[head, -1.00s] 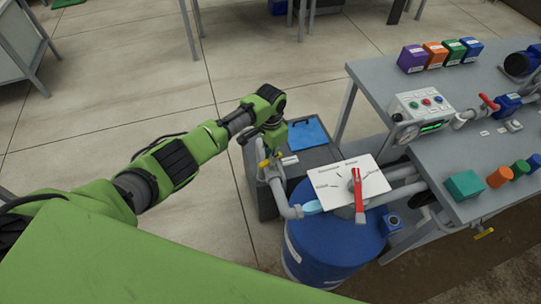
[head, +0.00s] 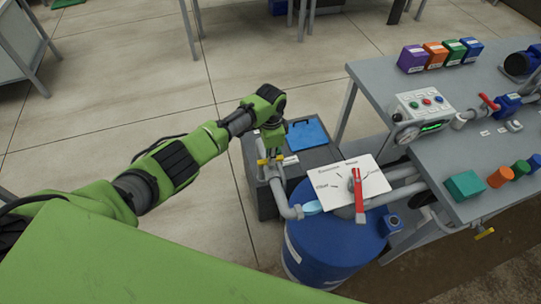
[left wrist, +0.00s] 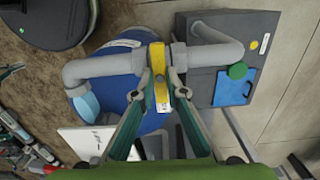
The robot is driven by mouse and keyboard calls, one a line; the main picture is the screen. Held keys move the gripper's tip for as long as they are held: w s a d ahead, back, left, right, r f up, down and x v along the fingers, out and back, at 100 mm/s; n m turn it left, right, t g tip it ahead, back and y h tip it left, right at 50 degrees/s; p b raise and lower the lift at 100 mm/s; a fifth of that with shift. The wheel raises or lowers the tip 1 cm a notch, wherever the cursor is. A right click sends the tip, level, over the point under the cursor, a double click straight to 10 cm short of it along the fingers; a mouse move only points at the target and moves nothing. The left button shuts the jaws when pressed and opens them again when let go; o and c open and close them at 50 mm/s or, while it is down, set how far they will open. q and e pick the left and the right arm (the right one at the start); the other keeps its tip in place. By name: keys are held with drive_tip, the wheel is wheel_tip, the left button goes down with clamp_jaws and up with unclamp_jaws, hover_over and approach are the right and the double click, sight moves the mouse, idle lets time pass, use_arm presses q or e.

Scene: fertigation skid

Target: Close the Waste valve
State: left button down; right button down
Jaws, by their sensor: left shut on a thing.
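A yellow valve handle (head: 264,161) sits on a grey pipe (head: 281,195) beside the blue drum (head: 320,238). In the left wrist view the yellow handle (left wrist: 155,62) lies across the pipe (left wrist: 103,67), close to square with it. A small label on it is too small to read. My left gripper (head: 271,154) is over the valve, pointing down. In the left wrist view my left gripper (left wrist: 162,92) has its two fingers shut on the handle from both sides. My right gripper is not in view.
A white plate (head: 333,180) with a red lever (head: 358,196) is above the drum. A dark grey box (head: 265,202) with a blue clipboard (head: 308,134) stands beside the pipe. A grey bench (head: 375,75) with coloured blocks is at the right.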

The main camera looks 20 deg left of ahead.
use_arm(q)
drive_tip(key=shift+w+r, duration=0.1)
drive_tip(key=c, duration=2)
unclamp_jaws()
drive_tip(key=shift+c, duration=0.2)
wheel_tip(320, 180, up, 12)
